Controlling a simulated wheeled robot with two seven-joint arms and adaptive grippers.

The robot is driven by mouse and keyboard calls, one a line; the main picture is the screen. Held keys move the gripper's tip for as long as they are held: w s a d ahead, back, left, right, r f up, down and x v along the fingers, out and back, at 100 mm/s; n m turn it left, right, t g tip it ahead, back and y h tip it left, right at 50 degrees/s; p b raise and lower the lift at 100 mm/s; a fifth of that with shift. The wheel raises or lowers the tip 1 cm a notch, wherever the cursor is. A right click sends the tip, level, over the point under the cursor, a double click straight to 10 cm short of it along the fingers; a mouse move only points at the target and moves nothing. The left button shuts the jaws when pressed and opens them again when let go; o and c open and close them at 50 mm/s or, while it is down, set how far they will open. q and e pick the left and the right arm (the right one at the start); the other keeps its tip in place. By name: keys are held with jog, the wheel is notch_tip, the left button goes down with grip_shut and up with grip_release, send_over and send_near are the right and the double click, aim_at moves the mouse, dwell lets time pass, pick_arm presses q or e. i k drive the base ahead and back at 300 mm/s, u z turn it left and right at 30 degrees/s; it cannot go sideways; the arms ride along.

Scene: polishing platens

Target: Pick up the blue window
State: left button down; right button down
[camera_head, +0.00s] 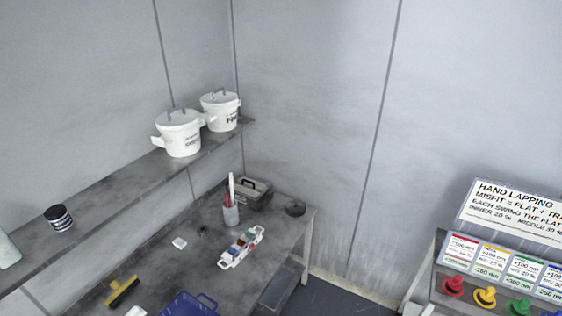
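No thing that I can clearly tell to be the blue window shows in the head view. A white holder (226,264) with several small coloured pieces, some red, green and bluish, lies on the grey workbench (205,268); the pieces are too small to identify. A blue basket (188,305) is cut off by the bottom edge. Neither of my grippers is in view.
On the bench stand a cup (231,215) with upright tools, a dark toolbox (257,194), a dark round disc (295,208) and a yellow-handled brush (122,291). White pots (178,135) stand on the wall shelf. At right, coloured knobs (453,286) sit below a sign (515,205).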

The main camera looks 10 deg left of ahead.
aim_at(233, 251)
jog(key=k, duration=1.6)
jog(key=z, duration=0.25)
jog(key=i, duration=2.9)
jog(key=u, duration=1.65)
